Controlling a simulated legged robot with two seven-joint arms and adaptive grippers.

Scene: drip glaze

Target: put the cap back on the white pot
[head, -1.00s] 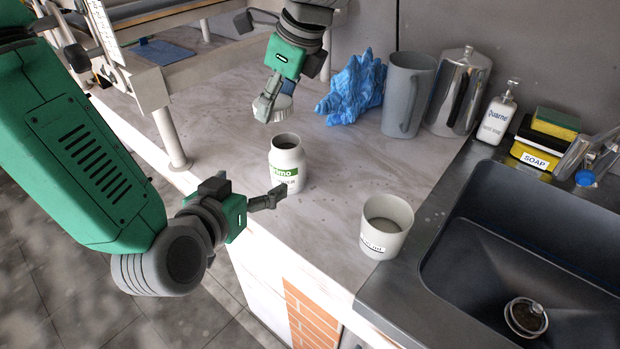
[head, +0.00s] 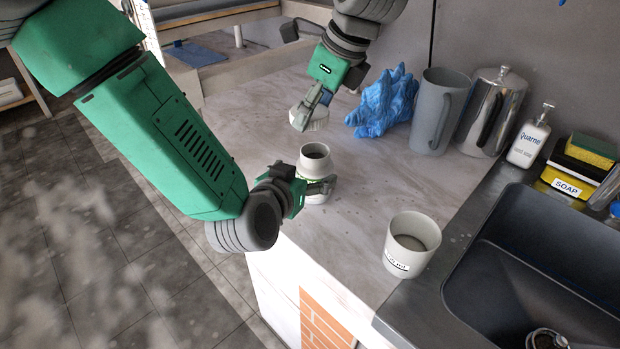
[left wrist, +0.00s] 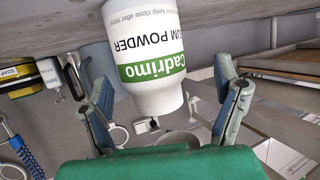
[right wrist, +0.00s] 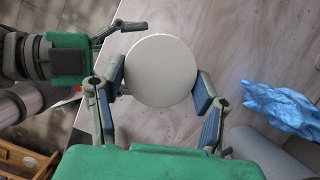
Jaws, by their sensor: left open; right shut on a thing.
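The white pot (head: 315,162) stands upright and uncapped on the counter, its dark mouth facing up. Its green label band shows in the left wrist view (left wrist: 150,68), where the picture is upside down. My left gripper (head: 312,188) is open, with its fingers on either side of the pot; they also show in the left wrist view (left wrist: 165,105). My right gripper (head: 312,112) is shut on the white cap (head: 316,118), above and just behind the pot. In the right wrist view the round cap (right wrist: 161,70) sits between the two fingers and hides most of the pot.
A white cup (head: 410,247) stands at the counter's front right, by the sink (head: 540,260). A blue crumpled glove or cloth (head: 384,102), a grey pitcher (head: 438,110) and a steel jug (head: 490,112) stand at the back.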

